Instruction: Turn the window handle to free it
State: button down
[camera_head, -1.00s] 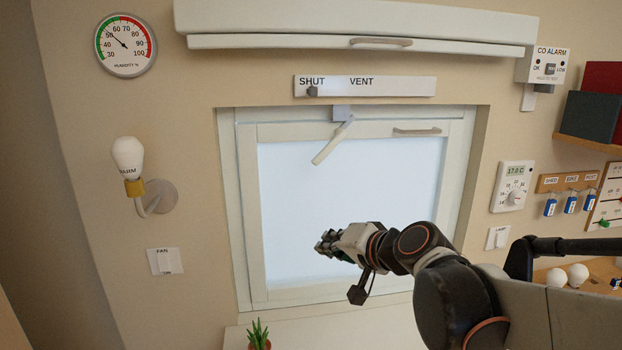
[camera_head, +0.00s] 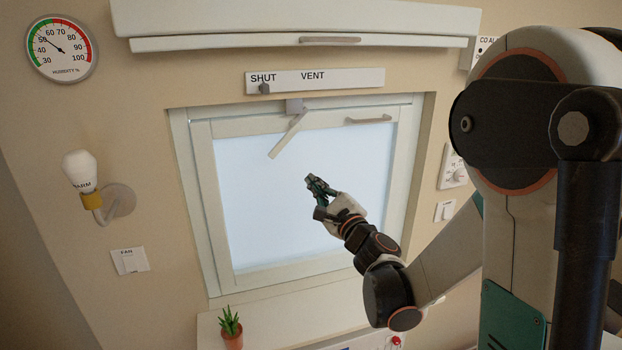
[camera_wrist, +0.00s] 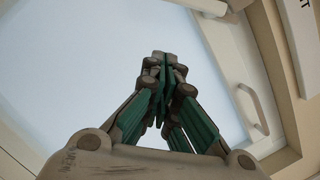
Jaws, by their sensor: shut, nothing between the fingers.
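The window (camera_head: 250,185) has a pale frame around a bright pane. Its handle (camera_head: 287,138) is a pale lever on a grey mount at the top of the frame, slanting down to the left. A separate grey pull bar (camera_head: 368,120) sits on the sash at the upper right; a bar also shows at the right of the wrist view (camera_wrist: 253,108). My gripper (camera_head: 311,180) is shut and empty in front of the pane, below and right of the lever, apart from it. In the wrist view my gripper's fingers (camera_wrist: 162,70) are closed together.
A sign strip (camera_head: 315,80) reading SHUT and VENT, with a small grey slider (camera_head: 264,88), is above the window. A long cover (camera_head: 300,42) juts out above that. A potted plant (camera_head: 231,330) stands on the sill (camera_head: 280,325). A bulb lamp (camera_head: 82,172) is on the left wall.

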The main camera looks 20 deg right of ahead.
aim_at(289, 133)
jog(key=w+a+r+p, duration=0.1)
jog(key=w, duration=0.1)
jog(key=w+a+r, duration=0.1)
jog(key=w+a, duration=0.1)
jog(key=w, duration=0.1)
jog(key=w+a+r+p, duration=0.1)
jog(key=w+r, duration=0.1)
jog(key=shift+w+a+r+p, duration=0.1)
jog(key=shift+w+a+p, duration=0.05)
jog(key=shift+w+p, duration=0.2)
jog(key=shift+s, duration=0.1)
